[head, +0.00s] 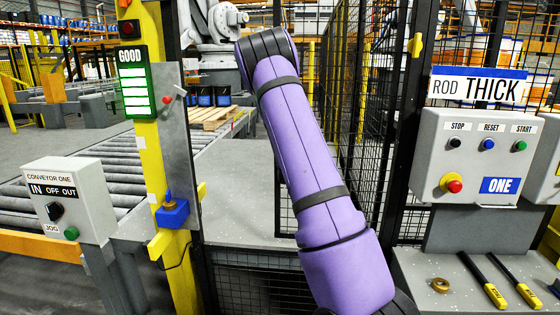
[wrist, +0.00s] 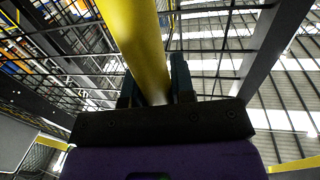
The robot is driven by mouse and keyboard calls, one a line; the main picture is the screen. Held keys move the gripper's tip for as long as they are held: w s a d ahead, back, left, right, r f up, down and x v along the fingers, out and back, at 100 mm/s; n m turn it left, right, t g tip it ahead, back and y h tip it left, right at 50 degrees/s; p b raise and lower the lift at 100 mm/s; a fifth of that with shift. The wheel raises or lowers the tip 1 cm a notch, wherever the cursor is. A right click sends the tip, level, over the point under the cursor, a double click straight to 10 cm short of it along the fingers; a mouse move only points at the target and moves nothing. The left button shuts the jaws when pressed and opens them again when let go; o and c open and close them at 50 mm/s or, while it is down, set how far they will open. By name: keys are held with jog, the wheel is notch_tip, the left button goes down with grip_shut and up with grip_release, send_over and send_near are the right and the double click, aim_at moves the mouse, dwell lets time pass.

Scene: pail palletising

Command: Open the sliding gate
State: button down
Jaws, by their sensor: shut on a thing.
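In the wrist view, my gripper (wrist: 156,88) has its two dark teal fingers on either side of a thick yellow bar (wrist: 138,35). It is shut on this bar, which runs up and out of the picture. Black mesh (wrist: 70,45) shows behind the bar. In the head view, a black mesh panel (head: 384,120) in a dark frame stands right of my purple arm. I cannot tell for certain which panel is the sliding gate. My gripper and the bar it holds do not show in the head view.
A roller conveyor (head: 120,135) and its control box (head: 70,202) are at left, beside a yellow post (head: 155,60) with a GOOD light panel (head: 133,82).

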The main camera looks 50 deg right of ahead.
send_near(369, 158)
jog(key=d, duration=0.1)
jog(key=w+d+r, duration=0.2)
jog(key=shift+d, duration=0.3)
jog(key=c, duration=1)
grip_release()
jog(key=shift+r, duration=0.15)
jog(key=shift+a, duration=0.1)
jog(key=v, duration=1)
jog(key=shift+s+a, duration=0.15)
jog(key=shift+a, duration=0.15)
